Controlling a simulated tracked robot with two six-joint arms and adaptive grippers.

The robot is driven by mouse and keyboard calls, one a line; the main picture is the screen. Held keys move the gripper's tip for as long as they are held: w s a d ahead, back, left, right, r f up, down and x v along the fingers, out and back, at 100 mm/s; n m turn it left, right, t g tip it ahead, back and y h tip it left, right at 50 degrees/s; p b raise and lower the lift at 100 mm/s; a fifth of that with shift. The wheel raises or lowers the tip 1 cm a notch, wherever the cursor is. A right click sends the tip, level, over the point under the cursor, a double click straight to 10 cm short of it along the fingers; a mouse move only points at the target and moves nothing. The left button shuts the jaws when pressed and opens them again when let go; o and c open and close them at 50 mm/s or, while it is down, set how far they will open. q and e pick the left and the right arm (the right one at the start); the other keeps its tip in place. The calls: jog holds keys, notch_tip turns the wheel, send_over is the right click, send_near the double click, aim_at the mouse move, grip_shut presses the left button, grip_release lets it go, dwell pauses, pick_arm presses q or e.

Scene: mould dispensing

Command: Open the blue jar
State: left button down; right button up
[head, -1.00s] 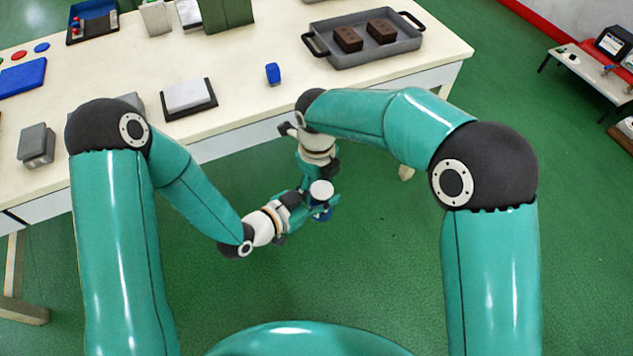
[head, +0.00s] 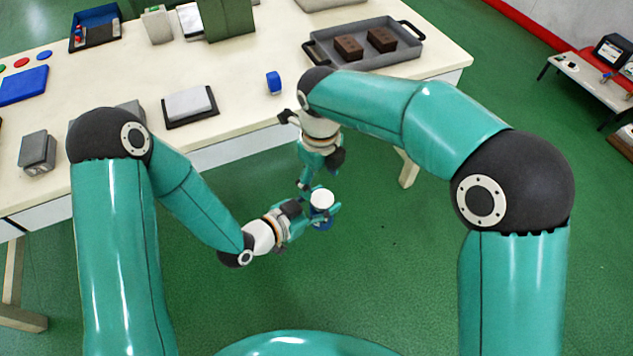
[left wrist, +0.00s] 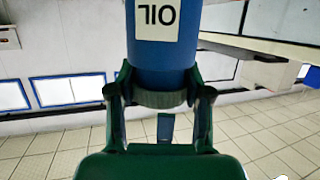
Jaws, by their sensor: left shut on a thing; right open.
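The blue jar (head: 322,223) is in front of the table, above the green floor, with its round white lid (head: 321,198) on top. My left gripper (head: 312,212) is shut on the jar. In the left wrist view the jar (left wrist: 163,62) appears upside down, with a white "OIL" label (left wrist: 156,18) and a grey ribbed band (left wrist: 162,98) at its lid end. The gripper fingers (left wrist: 160,105) sit on both sides of it. My right gripper (head: 310,182) is open and empty, just above and left of the lid; its fingertips are small and partly hidden.
The cream table (head: 240,120) lies beyond my arms. It bears a grey tray (head: 365,63) with two brown blocks, a small blue object (head: 273,82), a white block on a dark plate (head: 190,105) and a grey box (head: 37,150). The floor right of the jar is clear.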

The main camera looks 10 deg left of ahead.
aim_at(322, 199)
jog(key=shift+s+d+r, duration=0.15)
jog(key=shift+d+r, duration=0.05)
jog(key=shift+r, duration=0.3)
jog(key=shift+s+d+r, duration=0.15)
jog(key=shift+d+r, duration=0.05)
jog(key=shift+r, duration=0.25)
jog(key=shift+f, duration=3.95)
jog(key=shift+c, duration=0.2)
jog(key=c, duration=1.1)
jog(key=o, duration=1.2)
jog(key=shift+r, duration=0.1)
